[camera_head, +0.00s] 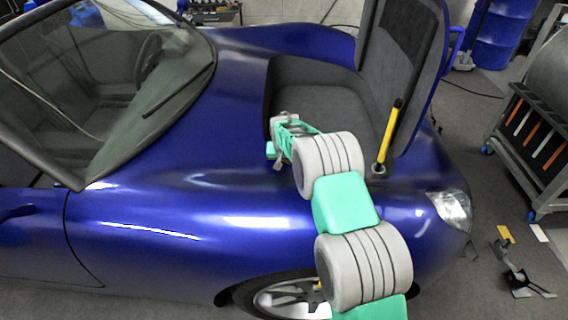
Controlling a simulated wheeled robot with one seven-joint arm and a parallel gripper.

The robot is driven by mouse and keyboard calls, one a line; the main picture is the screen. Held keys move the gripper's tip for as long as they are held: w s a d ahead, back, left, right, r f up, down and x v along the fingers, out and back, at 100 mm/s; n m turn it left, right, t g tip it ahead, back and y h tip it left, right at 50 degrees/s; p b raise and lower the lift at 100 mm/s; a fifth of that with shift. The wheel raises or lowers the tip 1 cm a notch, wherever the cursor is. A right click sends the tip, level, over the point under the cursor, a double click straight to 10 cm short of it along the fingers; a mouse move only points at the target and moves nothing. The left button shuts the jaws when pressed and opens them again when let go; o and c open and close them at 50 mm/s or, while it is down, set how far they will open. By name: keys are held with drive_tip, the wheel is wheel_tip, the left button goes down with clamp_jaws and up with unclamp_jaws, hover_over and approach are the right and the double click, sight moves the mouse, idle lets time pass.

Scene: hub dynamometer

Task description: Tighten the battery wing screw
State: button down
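The battery and its wing screw cannot be made out in this view. The open front compartment (320,90) of the blue car is lined in dark grey, and its lower left part is hidden behind my arm. My gripper (275,155) is at the compartment's left front edge, at the end of my green and grey arm. Its fingers are small and partly hidden by its own body, so I cannot tell whether they are open or whether they touch anything.
The raised lid (408,65) stands at the compartment's right. The windshield (120,80) is at left. A tool cart (535,140) and dark floor pieces (518,279) are at right.

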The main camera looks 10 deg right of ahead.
idle(0.3)
drive_tip(key=m, duration=0.1)
drive_tip(key=m+h+b, duration=0.1)
drive_tip(key=shift+a+f+m, duration=0.15)
drive_tip(key=shift+a+m, duration=0.05)
drive_tip(key=shift+m, duration=0.1)
drive_tip(key=shift+d+m+g+h, duration=0.1)
drive_tip(key=shift+m+g+h, duration=0.35)
drive_tip(key=shift+m, duration=0.65)
drive_tip(key=c, duration=1.5)
unclamp_jaws()
drive_tip(key=shift+c, duration=0.2)
drive_tip(key=v, duration=0.8)
drive_tip(key=shift+p, duration=0.45)
